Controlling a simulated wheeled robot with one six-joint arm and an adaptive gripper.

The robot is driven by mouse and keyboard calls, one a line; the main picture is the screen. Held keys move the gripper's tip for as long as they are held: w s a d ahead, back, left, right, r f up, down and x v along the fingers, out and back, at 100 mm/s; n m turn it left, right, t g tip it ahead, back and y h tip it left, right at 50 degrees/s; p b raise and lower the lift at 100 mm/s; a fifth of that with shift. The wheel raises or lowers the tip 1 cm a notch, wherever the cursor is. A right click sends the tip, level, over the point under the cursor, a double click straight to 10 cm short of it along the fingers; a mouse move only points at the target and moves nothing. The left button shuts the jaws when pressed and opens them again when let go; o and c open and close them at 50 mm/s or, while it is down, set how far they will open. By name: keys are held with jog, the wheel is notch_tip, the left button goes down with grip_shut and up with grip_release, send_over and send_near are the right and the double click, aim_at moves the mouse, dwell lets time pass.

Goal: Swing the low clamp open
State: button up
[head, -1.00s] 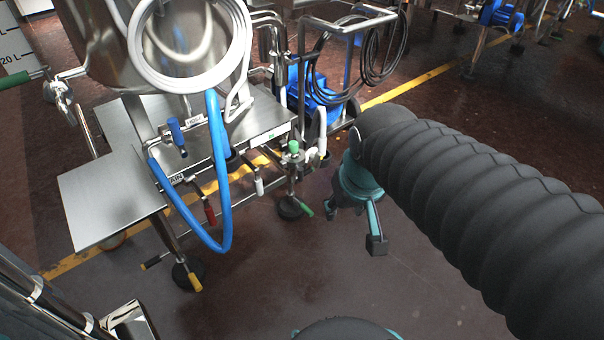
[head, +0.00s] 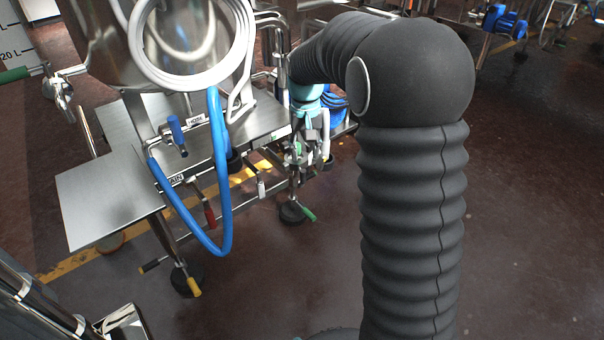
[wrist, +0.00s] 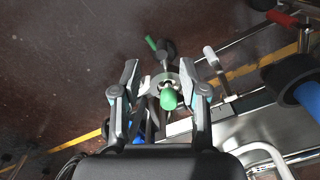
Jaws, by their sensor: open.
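My gripper (head: 306,150) is at the right corner of the steel stand. In the wrist view my gripper (wrist: 158,70) is open, with a green-capped upright fitting (wrist: 168,98) between its fingers; I see no clear contact. Beyond it a lower green handle (wrist: 150,43) sticks out near the floor. That green handle (head: 308,214) also shows in the head view, by a black foot. A white-handled lever (wrist: 212,56) and a red-handled lever (head: 209,215) hang under the stand's edge. I cannot tell which of these is the low clamp.
A blue hose (head: 224,190) loops down in front of the stand's steel top (head: 100,195). A yellow-tipped handle (head: 194,286) is low at the front leg. Blue equipment (head: 335,101) stands behind my gripper. The floor (head: 300,270) at front right is clear.

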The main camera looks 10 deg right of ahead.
aim_at(303, 175)
jog(key=shift+m, duration=0.3)
jog(key=f, duration=0.3)
jog(key=w+f+b, duration=0.1)
jog(key=f, duration=0.3)
jog(key=w+f+b, duration=0.1)
jog(key=f, duration=0.2)
jog(key=shift+f, duration=0.35)
grip_shut()
